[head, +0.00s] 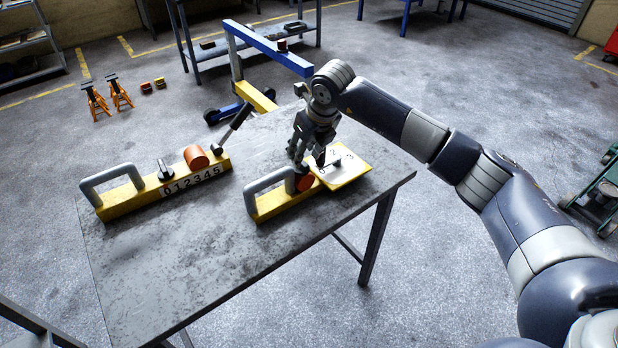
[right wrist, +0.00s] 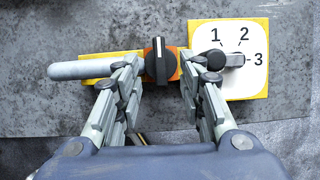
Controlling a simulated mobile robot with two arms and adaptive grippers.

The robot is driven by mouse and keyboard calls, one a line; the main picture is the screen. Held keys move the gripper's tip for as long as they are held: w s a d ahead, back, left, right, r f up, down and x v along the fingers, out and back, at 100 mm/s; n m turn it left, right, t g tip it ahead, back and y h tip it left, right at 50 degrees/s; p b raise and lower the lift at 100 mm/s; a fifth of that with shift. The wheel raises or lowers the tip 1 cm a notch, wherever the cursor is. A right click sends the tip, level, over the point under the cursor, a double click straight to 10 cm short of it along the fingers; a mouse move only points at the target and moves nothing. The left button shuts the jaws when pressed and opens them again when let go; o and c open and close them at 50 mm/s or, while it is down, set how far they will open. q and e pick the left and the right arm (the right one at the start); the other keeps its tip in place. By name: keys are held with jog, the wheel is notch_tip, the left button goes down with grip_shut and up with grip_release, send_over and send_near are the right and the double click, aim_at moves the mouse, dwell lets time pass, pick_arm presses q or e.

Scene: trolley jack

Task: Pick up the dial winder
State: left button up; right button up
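The device that appears to be the dial winder has a yellow bar base (head: 285,205) with a grey loop handle (head: 262,184) at its left. A white dial plate (head: 345,168) with yellow edges and the numbers 1, 2, 3 is at its right. In the right wrist view, a black knob (right wrist: 160,60) on an orange block lies between the handle (right wrist: 90,69) and the dial plate (right wrist: 230,45). My right gripper (right wrist: 163,76) points down over it, fingers apart on either side of the knob. Contact cannot be told. My left gripper is not in view.
A second yellow device (head: 120,203) with a grey handle, counter digits, an orange cylinder and a lever lies at the left of the metal table (head: 200,262). The table's front is clear. A blue and yellow hoist (head: 262,45) stands behind the table.

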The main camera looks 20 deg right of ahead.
jog(key=shift+x, duration=1.45)
grip_shut()
jog(key=shift+w+r, duration=0.2)
